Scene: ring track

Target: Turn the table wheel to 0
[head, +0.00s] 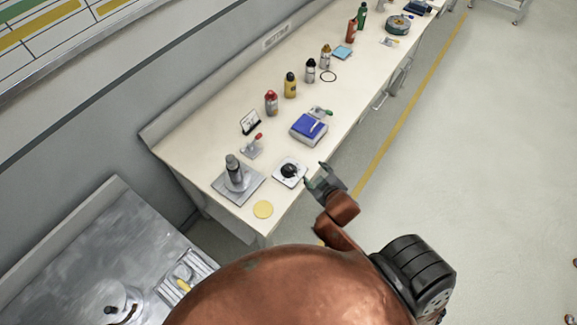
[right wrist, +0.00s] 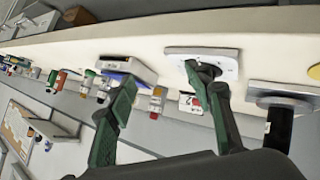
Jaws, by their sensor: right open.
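The table wheel appears to be the small black knob (head: 289,171) on a white square plate near the front edge of the long bench. In the right wrist view the white plate (right wrist: 226,67) and the dark knob (right wrist: 205,70) lie just beyond one finger, which partly covers the knob. Any marks on its dial are too small to read. My right gripper (head: 315,176) is open and empty, just right of the plate by the bench edge; its spread fingers also show in the right wrist view (right wrist: 172,86). Whether a finger touches the knob I cannot tell. My left gripper is not in view.
A grey post on a metal plate (head: 252,188) stands left of the knob, with a yellow disc (head: 263,209) in front. A blue-topped box (head: 309,128) and several bottles stand farther along the bench (head: 228,205). Open floor (head: 480,150) lies to the right.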

